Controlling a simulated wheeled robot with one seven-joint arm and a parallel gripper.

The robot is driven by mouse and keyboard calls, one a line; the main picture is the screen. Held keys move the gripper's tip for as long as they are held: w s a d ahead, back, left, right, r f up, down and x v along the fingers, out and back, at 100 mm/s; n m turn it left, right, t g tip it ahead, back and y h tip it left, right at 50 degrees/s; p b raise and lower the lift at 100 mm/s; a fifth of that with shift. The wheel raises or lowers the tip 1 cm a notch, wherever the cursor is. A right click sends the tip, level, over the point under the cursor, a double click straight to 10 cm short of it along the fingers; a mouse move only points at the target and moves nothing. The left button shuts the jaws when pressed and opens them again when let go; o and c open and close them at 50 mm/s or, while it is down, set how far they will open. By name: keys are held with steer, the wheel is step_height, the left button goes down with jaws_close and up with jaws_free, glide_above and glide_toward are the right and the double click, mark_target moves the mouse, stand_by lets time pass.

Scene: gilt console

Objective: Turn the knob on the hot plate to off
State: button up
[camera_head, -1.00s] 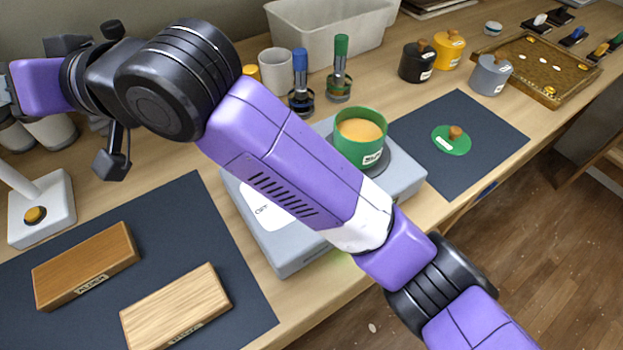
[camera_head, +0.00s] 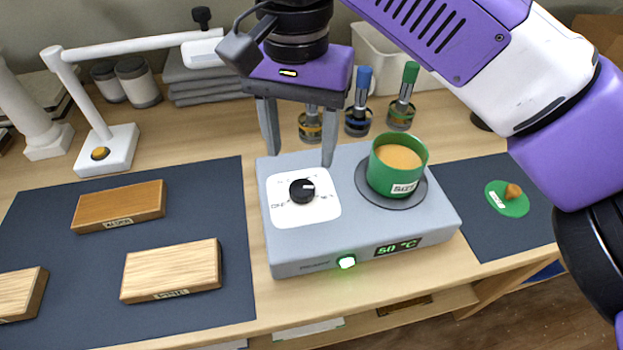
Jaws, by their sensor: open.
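The grey hot plate (camera_head: 340,237) stands on the wooden table, with a lit green light and a display reading 50 °C on its front. Its black knob (camera_head: 302,190) sits on a white dial plate (camera_head: 325,206) at the left of the top. A green pot (camera_head: 385,178) of orange-brown liquid stands on the round heating disc at the right. My gripper (camera_head: 299,158) is open and empty, pointing down above and slightly behind the knob. One finger is to the left of the knob and one to the right. The fingers appear apart from the knob.
A white lamp (camera_head: 108,150) stands at the left. Wooden blocks (camera_head: 118,206) lie on a dark mat (camera_head: 205,190). Several bottle-like tools (camera_head: 358,117) stand behind the hot plate. A green lid (camera_head: 507,204) lies on a mat at the right.

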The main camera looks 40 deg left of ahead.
mark_target(302, 187)
steer(key=shift+f+b, duration=0.55)
steer(key=shift+f, duration=3.35)
jaws_close()
